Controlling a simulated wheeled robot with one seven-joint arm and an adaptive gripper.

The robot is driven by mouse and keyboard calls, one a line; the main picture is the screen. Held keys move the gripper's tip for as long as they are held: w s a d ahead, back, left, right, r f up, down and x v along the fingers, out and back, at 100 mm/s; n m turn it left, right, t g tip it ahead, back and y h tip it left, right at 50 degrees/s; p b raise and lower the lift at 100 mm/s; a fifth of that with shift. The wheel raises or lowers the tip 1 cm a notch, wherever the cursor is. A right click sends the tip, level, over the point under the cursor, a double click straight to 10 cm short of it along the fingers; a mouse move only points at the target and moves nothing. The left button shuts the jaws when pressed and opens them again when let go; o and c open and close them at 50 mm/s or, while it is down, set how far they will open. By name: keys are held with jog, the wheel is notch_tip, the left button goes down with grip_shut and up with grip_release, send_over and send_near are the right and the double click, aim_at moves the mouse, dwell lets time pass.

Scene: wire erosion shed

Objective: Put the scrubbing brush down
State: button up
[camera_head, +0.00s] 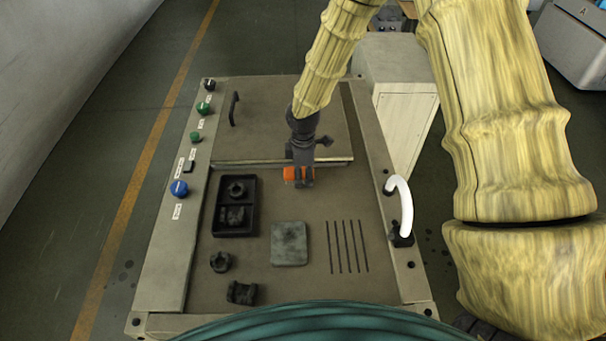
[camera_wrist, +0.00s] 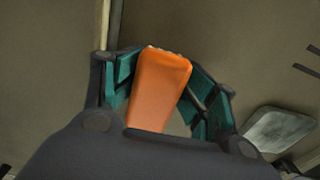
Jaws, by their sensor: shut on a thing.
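The scrubbing brush is an orange block (camera_wrist: 158,90) between the two teal-padded fingers of my gripper (camera_wrist: 165,98) in the wrist view. In the head view the orange brush (camera_head: 291,174) shows at the fingertips of my gripper (camera_head: 301,180), which points down near the front edge of the raised plate. My gripper is shut on the brush. The brush's lower side is hidden, so I cannot tell whether it touches the bench top.
The bench top (camera_head: 210,285) carries a black two-part tray (camera_head: 219,222) with dark parts, a grey square plate (camera_head: 289,244), and two loose dark parts (camera_head: 241,293) at front left. Slots (camera_head: 347,247) lie right of the plate. A white curved handle (camera_head: 403,205) rises at the right edge.

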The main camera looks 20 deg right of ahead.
aim_at(303, 171)
jog(key=shift+w+r+b, duration=0.15)
jog(key=shift+r+b, duration=0.15)
jog(key=shift+r, duration=0.15)
notch_tip(303, 171, up, 12)
jog(key=b, duration=0.3)
jog(key=shift+f, duration=0.15)
